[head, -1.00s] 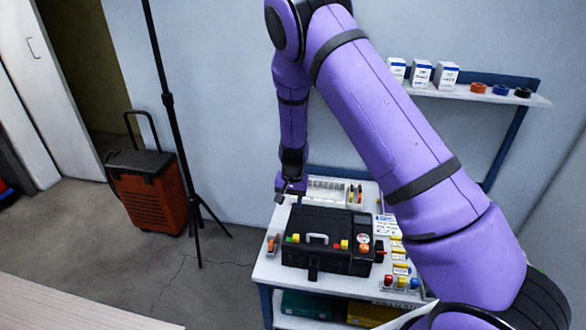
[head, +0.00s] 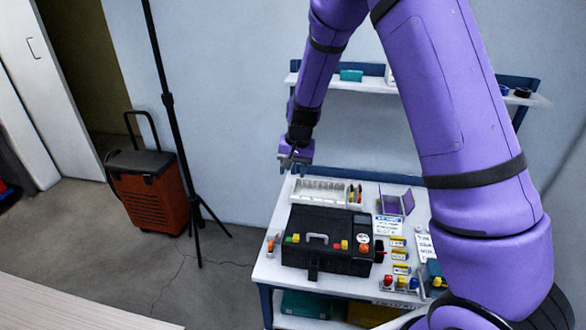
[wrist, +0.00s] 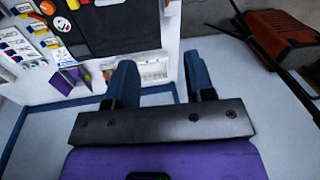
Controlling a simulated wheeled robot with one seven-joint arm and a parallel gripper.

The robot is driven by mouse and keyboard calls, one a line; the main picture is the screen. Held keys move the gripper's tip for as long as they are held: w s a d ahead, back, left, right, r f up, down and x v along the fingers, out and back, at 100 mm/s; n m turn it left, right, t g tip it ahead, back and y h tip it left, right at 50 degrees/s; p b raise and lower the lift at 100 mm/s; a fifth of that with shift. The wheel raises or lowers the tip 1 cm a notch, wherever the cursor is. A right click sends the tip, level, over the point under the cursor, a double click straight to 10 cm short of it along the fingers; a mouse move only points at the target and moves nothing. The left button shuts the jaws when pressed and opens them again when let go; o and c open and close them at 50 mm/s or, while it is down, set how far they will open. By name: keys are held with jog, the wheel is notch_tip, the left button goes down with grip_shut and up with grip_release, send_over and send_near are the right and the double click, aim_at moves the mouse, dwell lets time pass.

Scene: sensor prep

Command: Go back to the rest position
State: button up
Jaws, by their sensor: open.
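My gripper (head: 290,160) hangs above the back left of the white workbench in the head view, fingers pointing down. In the wrist view its two fingers (wrist: 161,88) stand apart with nothing between them. My purple arm crosses the right of the head view and hides part of the bench and shelf. A black case (head: 328,241) with a pale handle sits on the bench, clear of my gripper. It also shows at the top of the wrist view (wrist: 118,30).
The bench (head: 262,270) also holds a white divided tray (head: 318,192), a purple holder (head: 396,201), labels and small coloured parts. A wall shelf (head: 345,84) is behind. A black stand (head: 178,140) and an orange wheeled case (head: 150,200) stand on the floor at left.

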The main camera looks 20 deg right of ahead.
dwell(0.4)
jog(key=s+d+r+n+t, duration=0.1)
jog(key=s+r, duration=0.5)
jog(key=r, duration=0.4)
jog(key=s+d+r+n+t, duration=0.1)
jog(key=s+d+r, duration=0.1)
jog(key=s+r, duration=0.65)
jog(key=s+d+r+n, duration=0.1)
jog(key=s+r, duration=0.2)
jog(key=s, duration=0.3)
jog(key=s+d+r+t+h, duration=0.1)
jog(key=s+r, duration=0.2)
jog(key=s, duration=0.4)
jog(key=s+d+r+n+t, duration=0.1)
jog(key=s+r, duration=0.2)
jog(key=s, duration=0.4)
jog(key=shift+d+r+n, duration=0.3)
jog(key=shift+r, duration=0.05)
